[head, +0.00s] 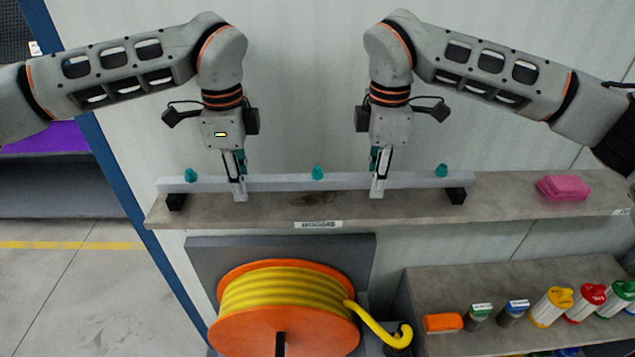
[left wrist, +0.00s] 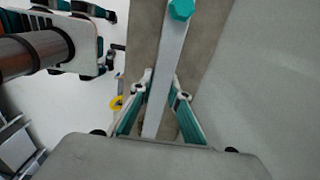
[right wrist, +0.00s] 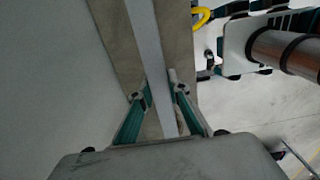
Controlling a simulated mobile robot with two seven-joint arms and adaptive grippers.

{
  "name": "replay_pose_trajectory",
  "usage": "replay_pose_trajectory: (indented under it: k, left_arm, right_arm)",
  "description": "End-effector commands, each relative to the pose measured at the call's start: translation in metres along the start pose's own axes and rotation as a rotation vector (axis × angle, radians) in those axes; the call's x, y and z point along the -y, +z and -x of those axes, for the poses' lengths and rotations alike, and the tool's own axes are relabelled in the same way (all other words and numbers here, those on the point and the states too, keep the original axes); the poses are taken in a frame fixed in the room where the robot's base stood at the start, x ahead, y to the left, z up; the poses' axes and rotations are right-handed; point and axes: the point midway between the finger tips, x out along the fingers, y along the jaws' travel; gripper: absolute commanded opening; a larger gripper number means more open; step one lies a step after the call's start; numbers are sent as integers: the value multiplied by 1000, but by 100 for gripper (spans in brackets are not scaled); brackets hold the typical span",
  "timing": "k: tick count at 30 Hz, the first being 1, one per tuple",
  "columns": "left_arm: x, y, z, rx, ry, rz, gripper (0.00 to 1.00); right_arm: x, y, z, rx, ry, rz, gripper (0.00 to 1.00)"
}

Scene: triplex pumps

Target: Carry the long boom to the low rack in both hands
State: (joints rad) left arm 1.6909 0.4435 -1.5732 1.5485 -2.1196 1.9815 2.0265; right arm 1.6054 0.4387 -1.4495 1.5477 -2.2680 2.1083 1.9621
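The long boom (head: 280,183) is a straight pale grey bar with teal knobs along its top. It lies level along a wall shelf, on a black support block near each end. My left gripper (head: 239,188) is over its left part, between the left and middle knobs. My right gripper (head: 378,186) is over its right part, between the middle and right knobs. Both point down with fingers on both sides of the bar, close against it. The wrist views show the boom between the left fingers (left wrist: 162,84) and the right fingers (right wrist: 160,94).
Open floor (head: 70,290) lies at left.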

Motion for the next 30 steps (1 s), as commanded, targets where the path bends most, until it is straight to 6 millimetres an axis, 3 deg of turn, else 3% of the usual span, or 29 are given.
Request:
replay_pose_trajectory:
  k: [11, 30]
  left_arm:
    - [0, 0, 5, -1, -2, 0, 0]
    - [0, 0, 50, -1, -4, -1, 0]
  right_arm:
    - [0, 0, 4, 0, 3, 0, 0]
    - [0, 0, 50, -1, 4, 0, 0]
